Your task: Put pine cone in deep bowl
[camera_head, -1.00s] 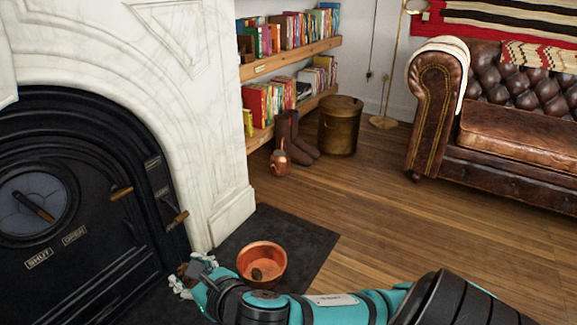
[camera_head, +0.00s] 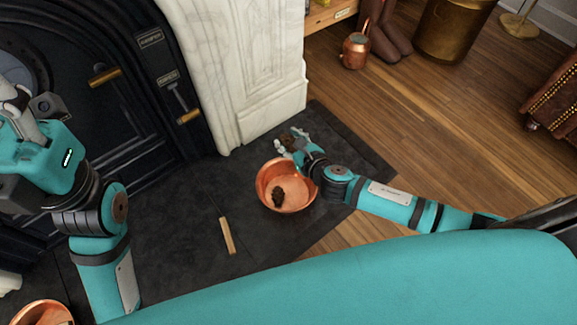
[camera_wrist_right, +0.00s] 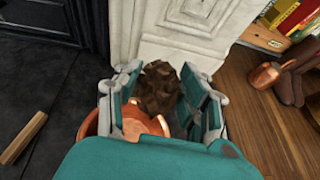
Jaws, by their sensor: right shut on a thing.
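A brown pine cone (camera_wrist_right: 158,88) sits between the fingers of my right gripper (camera_wrist_right: 163,98), which is shut on it. In the head view my right gripper (camera_head: 289,142) shows with the cone just beyond the rim of a copper bowl (camera_head: 302,204). In the wrist view the bowl (camera_wrist_right: 140,124) lies below and partly behind the cone and fingers.
A second copper bowl (camera_head: 40,314) is cut off at the bottom left. A wooden stick (camera_head: 227,236) lies on the dark hearth (camera_head: 180,225). The marble fireplace (camera_head: 255,90) stands close behind my right gripper. A copper jug (camera_head: 355,50) stands on the wood floor.

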